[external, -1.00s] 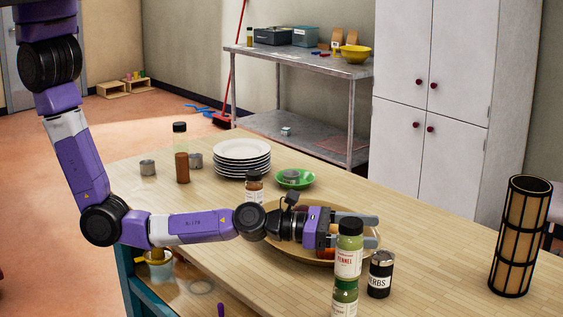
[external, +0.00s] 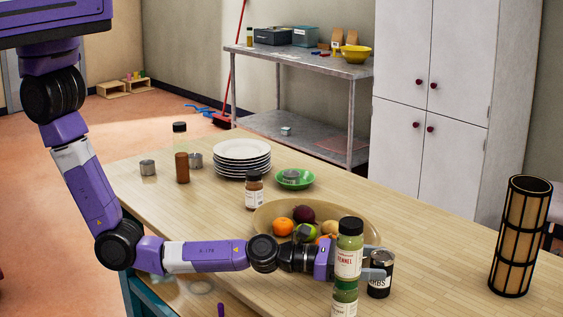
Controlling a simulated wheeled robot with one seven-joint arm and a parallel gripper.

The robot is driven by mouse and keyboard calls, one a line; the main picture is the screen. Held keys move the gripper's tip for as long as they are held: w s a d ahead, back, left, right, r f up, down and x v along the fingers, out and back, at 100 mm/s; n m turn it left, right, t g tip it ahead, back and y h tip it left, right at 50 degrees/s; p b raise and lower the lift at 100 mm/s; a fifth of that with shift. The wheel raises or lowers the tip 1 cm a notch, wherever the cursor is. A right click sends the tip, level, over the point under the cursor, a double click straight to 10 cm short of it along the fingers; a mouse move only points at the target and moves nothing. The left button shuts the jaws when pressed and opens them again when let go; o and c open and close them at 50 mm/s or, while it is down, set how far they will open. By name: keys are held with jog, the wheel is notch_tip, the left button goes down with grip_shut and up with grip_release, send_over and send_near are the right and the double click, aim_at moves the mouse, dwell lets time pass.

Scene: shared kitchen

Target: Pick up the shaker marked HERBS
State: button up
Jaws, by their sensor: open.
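The HERBS shaker (external: 380,282) is a small dark jar with a black lid and a label whose visible letters end in "RBS". It stands upright on the wooden table, right of a tall green bottle. My gripper (external: 373,262) is open and level, pointing right, with its grey fingertips at the shaker's upper left side. One fingertip overlaps the shaker in the picture; whether the fingers touch or straddle it I cannot tell. The green bottle (external: 346,283), labelled "ENNEL" in the visible part, stands in front of my gripper and hides part of the fingers.
A wide bowl (external: 265,219) of fruit lies behind my gripper. A brown jar (external: 254,192), stacked plates (external: 242,160), a green dish (external: 282,184) and a tall brown bottle (external: 182,167) stand farther back. A lattice cylinder (external: 520,237) is at right. The table right of the shaker is clear.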

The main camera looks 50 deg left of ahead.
aim_at(391, 265)
jog(key=b+x, duration=0.1)
jog(key=x, duration=0.3)
jog(key=shift+f+b, duration=0.15)
jog(key=shift+b, duration=0.15)
jog(key=shift+w+d, duration=0.3)
jog(key=shift+d, duration=0.1)
jog(key=shift+c, duration=0.2)
jog(key=c, duration=1.5)
jog(key=shift+r, duration=0.3)
jog(key=shift+c, duration=0.3)
